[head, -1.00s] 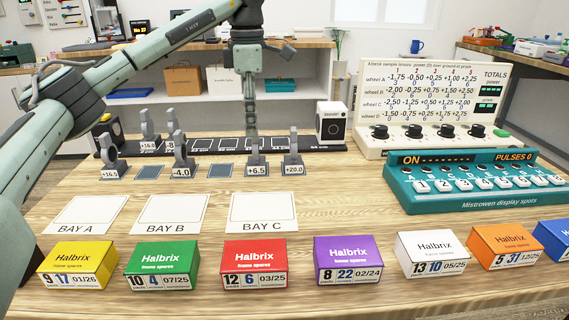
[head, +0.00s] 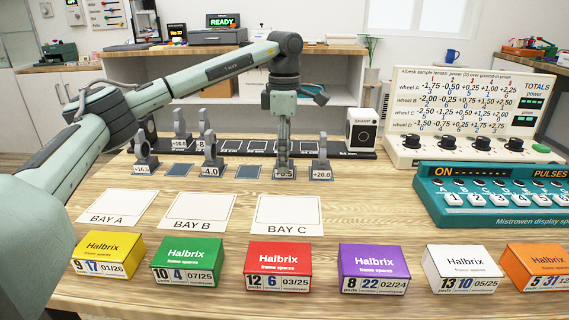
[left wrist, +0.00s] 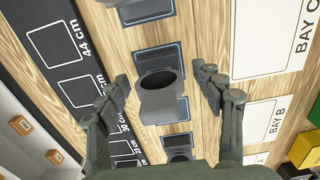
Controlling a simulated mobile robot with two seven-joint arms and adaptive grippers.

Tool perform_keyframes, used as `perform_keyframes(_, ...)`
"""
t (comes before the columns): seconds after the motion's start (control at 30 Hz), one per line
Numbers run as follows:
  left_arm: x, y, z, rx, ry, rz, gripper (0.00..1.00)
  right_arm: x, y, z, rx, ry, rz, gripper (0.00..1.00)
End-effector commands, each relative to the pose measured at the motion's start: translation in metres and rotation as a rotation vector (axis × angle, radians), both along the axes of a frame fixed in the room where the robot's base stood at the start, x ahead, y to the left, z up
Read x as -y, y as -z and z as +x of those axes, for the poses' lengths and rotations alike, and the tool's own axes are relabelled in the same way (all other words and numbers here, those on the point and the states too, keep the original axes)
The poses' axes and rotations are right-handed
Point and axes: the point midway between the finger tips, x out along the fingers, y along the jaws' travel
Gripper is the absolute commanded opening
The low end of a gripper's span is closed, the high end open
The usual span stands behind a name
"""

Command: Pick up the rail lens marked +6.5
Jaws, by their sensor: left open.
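The grey rail lens marked +6.5 (head: 284,174) stands on the wooden table between an empty dark pad and the +20.0 lens. In the head view my left gripper is right over it and hides most of it, leaving part of its label. In the left wrist view the ring-topped lens (left wrist: 160,104) stands between the two spread fingers of my left gripper (left wrist: 161,77). Gaps show on both sides of it, so the gripper is open and holds nothing. My right gripper is not in view.
The +20.0 lens (head: 322,162) stands close on the right, the -4.0 lens (head: 211,160) and +16.5 lens (head: 145,155) to the left. A dark rail (head: 232,146) runs behind. Cards marked BAY A, B and C (head: 288,211) and several Halbrix boxes lie in front.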

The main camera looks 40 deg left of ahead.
Motion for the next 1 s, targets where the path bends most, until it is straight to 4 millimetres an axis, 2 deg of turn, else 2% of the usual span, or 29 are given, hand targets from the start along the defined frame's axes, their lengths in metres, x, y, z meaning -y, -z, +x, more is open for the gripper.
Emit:
perform_keyframes(0.03,0.0,0.0,0.0,0.0,0.0,0.0,0.65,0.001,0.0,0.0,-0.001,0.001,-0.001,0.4)
perform_keyframes(0.4,0.0,0.0,0.0,0.0,0.0,0.0,0.19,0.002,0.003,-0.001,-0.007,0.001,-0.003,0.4)
perform_keyframes(0.5,0.0,-0.001,0.0,0.001,0.0,-0.001,0.1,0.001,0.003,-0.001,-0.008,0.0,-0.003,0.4)
perform_keyframes(0.77,0.0,-0.003,0.0,0.001,0.0,0.0,0.1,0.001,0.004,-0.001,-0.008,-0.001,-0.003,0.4)
perform_keyframes(1.0,0.001,-0.026,0.001,0.003,0.0,-0.002,0.09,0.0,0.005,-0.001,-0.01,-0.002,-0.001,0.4)
